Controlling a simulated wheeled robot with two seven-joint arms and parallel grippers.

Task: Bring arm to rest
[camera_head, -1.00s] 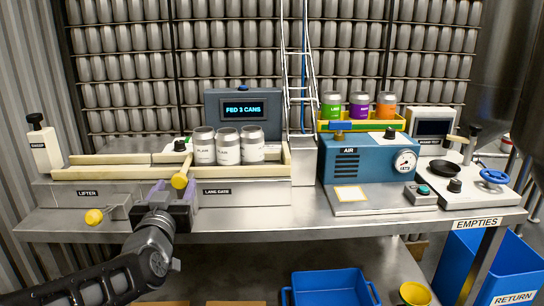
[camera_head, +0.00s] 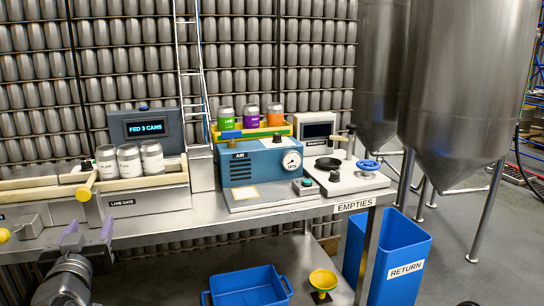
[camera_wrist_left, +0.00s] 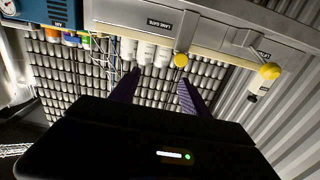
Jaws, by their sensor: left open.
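My left gripper (camera_head: 88,236) is at the lower left of the head view, its two purple fingers spread with nothing between them. It is in front of the bench's front edge, apart from the yellow knob (camera_head: 84,193) of the lane gate (camera_head: 140,205). In the left wrist view the fingers (camera_wrist_left: 158,92) are also apart and empty, with the yellow knob (camera_wrist_left: 181,60) beyond them. Three plain cans (camera_head: 129,160) stand upright in the lane behind the gate. My right gripper is not in view.
The steel bench (camera_head: 190,228) holds a blue AIR unit (camera_head: 260,165) and a tray with three coloured cans (camera_head: 250,117). A blue bin (camera_head: 245,288) and yellow funnel (camera_head: 322,281) are below. The blue RETURN bin (camera_head: 395,250) and steel tanks (camera_head: 465,80) stand right, with open floor.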

